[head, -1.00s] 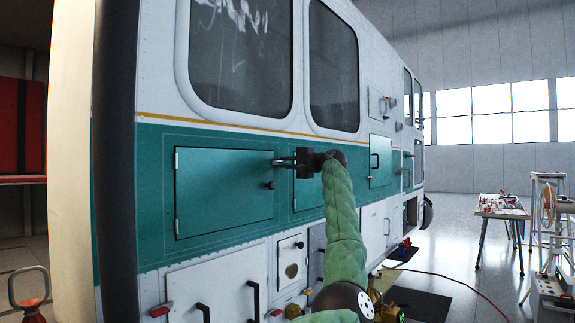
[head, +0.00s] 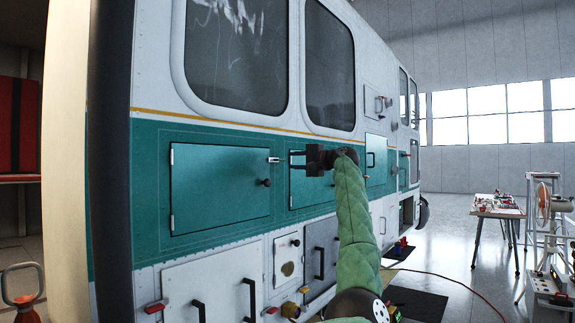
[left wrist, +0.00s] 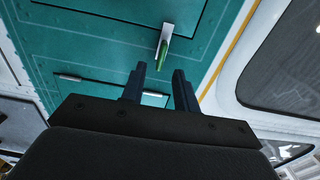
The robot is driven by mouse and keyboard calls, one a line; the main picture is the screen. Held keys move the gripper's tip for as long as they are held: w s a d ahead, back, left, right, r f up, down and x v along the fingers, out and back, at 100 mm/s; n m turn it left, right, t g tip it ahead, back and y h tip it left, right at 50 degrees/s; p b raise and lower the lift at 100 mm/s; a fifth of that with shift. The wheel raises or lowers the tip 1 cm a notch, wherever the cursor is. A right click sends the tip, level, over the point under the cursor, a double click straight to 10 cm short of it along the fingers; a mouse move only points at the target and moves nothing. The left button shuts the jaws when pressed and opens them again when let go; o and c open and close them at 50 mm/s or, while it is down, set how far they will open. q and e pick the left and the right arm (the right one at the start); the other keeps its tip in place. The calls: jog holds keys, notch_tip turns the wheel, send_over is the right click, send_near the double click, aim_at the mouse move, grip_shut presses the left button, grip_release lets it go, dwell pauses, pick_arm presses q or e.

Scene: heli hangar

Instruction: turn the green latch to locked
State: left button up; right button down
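The green latch (left wrist: 162,53) shows in the left wrist view as a small green handle on a pale plate at the edge of a teal door. The handle lies roughly along the plate. In the head view the latch (head: 273,160) is a small pale fitting at the upper right edge of the teal door (head: 220,185), its green part too small to make out. My left gripper (head: 291,160) is open and empty, just right of the latch with a gap between. In the left wrist view its two fingers (left wrist: 158,76) stand apart, pointing toward the latch. My right gripper is not in view.
A dark knob (head: 265,183) sits on the teal door below the latch. A second teal panel (head: 310,190) lies behind my gripper. White hatches with handles are below. A table with items (head: 497,207) stands far right on open floor.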

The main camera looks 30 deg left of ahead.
pick_arm(q)
jog(key=shift+s+d, duration=0.1)
jog(key=shift+d, duration=1.05)
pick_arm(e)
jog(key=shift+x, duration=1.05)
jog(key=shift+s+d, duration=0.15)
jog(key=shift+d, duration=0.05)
